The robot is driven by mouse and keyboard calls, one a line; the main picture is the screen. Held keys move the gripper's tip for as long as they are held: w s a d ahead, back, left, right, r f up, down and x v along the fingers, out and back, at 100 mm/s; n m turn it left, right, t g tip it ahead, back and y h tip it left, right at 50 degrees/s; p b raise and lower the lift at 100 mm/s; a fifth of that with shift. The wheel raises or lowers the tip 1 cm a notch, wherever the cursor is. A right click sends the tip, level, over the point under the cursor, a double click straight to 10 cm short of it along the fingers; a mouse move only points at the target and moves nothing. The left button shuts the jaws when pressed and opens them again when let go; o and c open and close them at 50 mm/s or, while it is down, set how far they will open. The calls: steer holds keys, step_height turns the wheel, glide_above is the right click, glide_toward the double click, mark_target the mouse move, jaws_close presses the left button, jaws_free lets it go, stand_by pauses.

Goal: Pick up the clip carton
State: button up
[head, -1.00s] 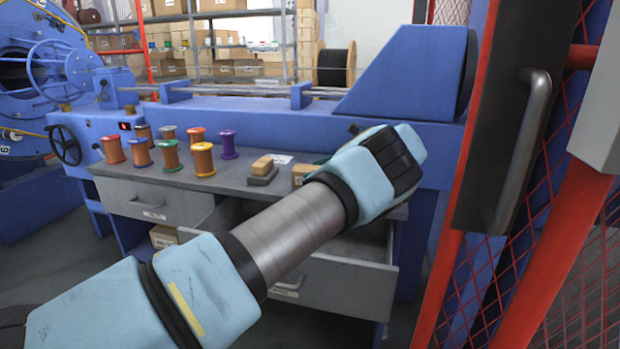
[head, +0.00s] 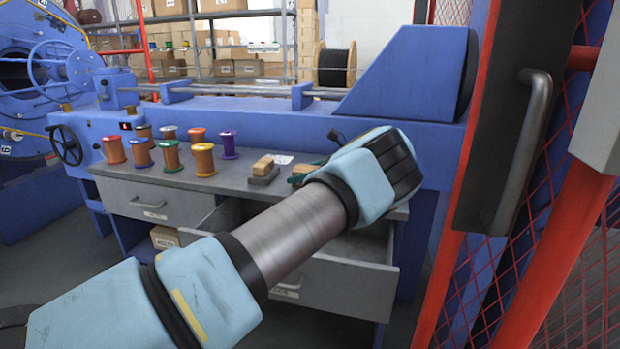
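A small carton that stood on the bench beside the grey block is no longer visible at that spot. I cannot tell whether it is held or hidden behind my arm. My arm reaches across the bench from the lower left, and its wrist covers the right part of the worktop. My gripper is hidden behind the wrist, so its fingers do not show. A small dark piece sticks out just past the wrist; I cannot tell what it is. Green-handled pliers (head: 301,171) lie where the carton stood, partly covered by my wrist.
Several wire spools (head: 203,160) stand on the grey bench (head: 215,183). A brown block sits on a grey block (head: 264,176). The right drawer (head: 335,288) is pulled out below my arm. A red mesh guard (head: 500,250) stands close at right.

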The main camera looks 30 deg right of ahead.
steer(key=c, duration=1.1)
steer(key=shift+r, duration=0.15)
